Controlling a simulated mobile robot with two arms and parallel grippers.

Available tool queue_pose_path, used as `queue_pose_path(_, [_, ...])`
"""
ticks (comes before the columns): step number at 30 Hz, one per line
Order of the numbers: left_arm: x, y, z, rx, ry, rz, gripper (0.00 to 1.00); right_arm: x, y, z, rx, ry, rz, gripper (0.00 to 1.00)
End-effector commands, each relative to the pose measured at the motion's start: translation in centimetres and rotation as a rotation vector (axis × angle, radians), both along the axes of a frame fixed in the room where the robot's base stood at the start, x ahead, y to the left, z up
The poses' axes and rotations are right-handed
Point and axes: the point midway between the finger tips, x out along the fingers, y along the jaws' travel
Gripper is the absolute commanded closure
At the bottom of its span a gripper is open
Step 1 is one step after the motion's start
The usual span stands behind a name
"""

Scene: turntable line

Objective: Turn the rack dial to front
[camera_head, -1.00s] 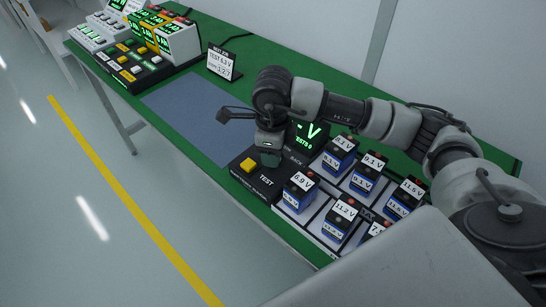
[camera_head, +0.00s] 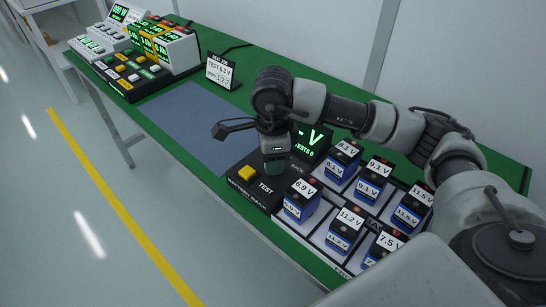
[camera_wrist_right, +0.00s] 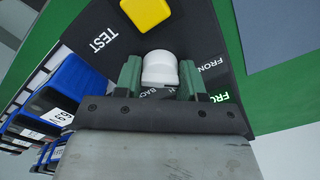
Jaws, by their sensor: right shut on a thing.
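The rack dial (camera_wrist_right: 160,68) is a white rounded knob on a black panel (camera_wrist_right: 203,35), seen in the right wrist view. Printed labels lie around it, with FRONT partly readable to its right and BACK partly hidden below it. My right gripper (camera_wrist_right: 160,78) has its two green fingers on either side of the dial and is shut on it. In the head view the right gripper (camera_head: 275,168) reaches down onto the panel and hides the dial. A yellow TEST button (camera_head: 246,174) stands next to it. My left gripper is not in view.
A rack (camera_head: 318,236) of several blue batteries with voltage labels stands close to the right of the panel. A green-lit display (camera_head: 312,140) is behind the gripper. A sign (camera_head: 219,71) and instruments (camera_head: 150,48) stand farther left. The blue-grey mat (camera_head: 190,118) is clear.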

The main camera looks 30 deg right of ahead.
Motion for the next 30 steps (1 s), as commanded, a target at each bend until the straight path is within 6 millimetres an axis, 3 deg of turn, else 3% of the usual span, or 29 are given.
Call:
queue_pose_path(5, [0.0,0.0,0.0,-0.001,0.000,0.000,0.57,0.1,0.0,0.2,0.001,-0.004,0.000,0.84])
queue_pose_path(6, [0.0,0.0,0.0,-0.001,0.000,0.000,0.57,0.1,0.0,0.2,0.001,-0.004,0.000,0.54])
queue_pose_path(7, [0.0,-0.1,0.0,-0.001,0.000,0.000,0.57,0.1,0.0,0.2,0.001,-0.004,-0.001,0.50])
queue_pose_path(18, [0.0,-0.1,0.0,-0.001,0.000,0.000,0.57,0.1,0.0,0.7,0.000,-0.003,-0.001,0.50])
queue_pose_path(30, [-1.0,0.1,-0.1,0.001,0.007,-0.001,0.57,0.1,0.0,8.2,0.001,-0.007,0.000,0.50])
